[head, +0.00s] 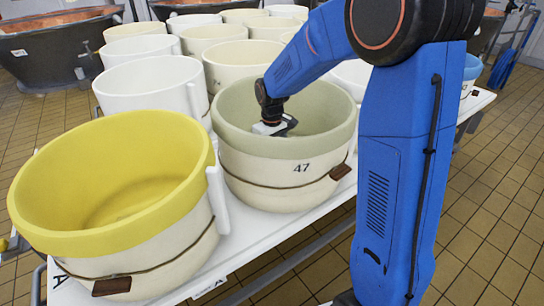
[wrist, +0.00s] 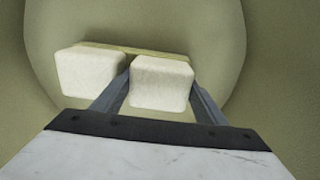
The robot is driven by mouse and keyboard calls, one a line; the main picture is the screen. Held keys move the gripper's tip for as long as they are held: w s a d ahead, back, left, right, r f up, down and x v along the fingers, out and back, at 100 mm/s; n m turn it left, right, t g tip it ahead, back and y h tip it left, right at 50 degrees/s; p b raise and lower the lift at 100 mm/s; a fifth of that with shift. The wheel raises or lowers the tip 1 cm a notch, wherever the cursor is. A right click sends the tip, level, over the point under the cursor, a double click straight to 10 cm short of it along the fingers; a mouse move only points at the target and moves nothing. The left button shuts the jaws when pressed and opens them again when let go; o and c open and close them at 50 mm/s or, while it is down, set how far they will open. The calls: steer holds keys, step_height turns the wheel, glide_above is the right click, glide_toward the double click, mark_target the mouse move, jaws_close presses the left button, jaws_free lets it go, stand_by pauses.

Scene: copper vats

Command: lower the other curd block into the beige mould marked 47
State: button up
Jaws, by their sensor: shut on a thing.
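The beige mould marked 47 (head: 270,175) stands on the white table, with a grey-green inner wall and rim. My gripper (head: 276,127) reaches down inside it. In the wrist view my gripper (wrist: 160,84) has its two fingers on either side of a whitish curd block (wrist: 161,88) and is shut on it. A second curd block (wrist: 90,76) is just left of the held one, outside the fingers. The mould's inner wall (wrist: 270,60) surrounds both. The head view hides both blocks behind the rim. I cannot tell whether the held block touches the bottom.
A yellow-rimmed mould (head: 110,190) stands close in front at left. A white mould (head: 150,88) and several other pale moulds crowd the table behind. A pale yellow-green strip (wrist: 150,51) lies behind the blocks. The white table (head: 250,250) has a narrow bare front edge. A dark vat (head: 55,45) is back left.

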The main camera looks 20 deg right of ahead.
steer(key=o, duration=1.4)
steer(key=shift+r, duration=0.1)
